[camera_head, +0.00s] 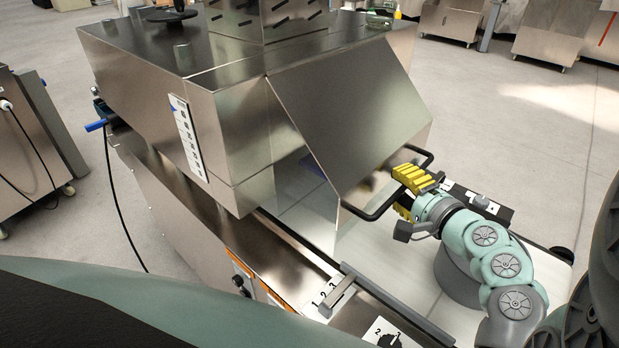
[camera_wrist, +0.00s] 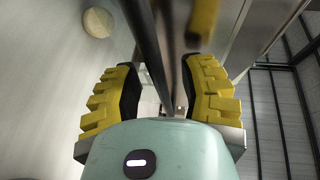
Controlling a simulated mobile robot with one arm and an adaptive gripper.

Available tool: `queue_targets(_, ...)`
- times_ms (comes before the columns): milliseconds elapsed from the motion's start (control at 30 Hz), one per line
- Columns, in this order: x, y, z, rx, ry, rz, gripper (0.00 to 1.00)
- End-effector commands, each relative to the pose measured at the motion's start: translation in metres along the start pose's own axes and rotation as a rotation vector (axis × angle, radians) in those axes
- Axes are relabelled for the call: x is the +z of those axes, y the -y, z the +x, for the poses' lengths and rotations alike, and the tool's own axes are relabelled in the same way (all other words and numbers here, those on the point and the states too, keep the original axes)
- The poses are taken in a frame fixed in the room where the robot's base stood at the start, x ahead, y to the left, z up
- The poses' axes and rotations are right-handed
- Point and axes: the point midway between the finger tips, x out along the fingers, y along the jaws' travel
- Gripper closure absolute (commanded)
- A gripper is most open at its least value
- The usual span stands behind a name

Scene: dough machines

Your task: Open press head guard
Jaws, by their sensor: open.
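The press head guard (camera_head: 345,110) is a slanted sheet-metal cover on the front of the steel machine, and it is down. A black bar handle (camera_head: 379,211) sticks out from its lower edge. My gripper (camera_head: 408,190), with yellow ribbed fingers, is at the middle of this handle. In the wrist view the handle (camera_wrist: 144,38) runs between the two spread fingers of my gripper (camera_wrist: 165,95). The fingers are open, with a gap around the bar; the exact contact is hard to tell. My gripper hides the middle of the handle in the head view.
The machine's steel body (camera_head: 240,130) stands behind the guard, above a pale conveyor belt (camera_head: 385,255). Control dials (camera_head: 388,340) and a grey rail (camera_head: 395,305) line the near side. Another steel machine (camera_head: 25,145) stands at left.

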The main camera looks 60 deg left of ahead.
Motion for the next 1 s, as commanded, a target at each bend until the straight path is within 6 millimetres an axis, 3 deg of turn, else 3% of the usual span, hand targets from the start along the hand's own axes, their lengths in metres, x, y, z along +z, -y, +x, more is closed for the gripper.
queue_targets(67,0.0011,0.0003,0.0006,-0.001,0.003,-0.001,0.54)
queue_targets(500,0.0005,0.0004,0.0001,-0.001,0.002,-0.001,1.00)
queue_targets(1000,-0.0012,0.0025,-0.0020,0.005,-0.001,-0.002,1.00)
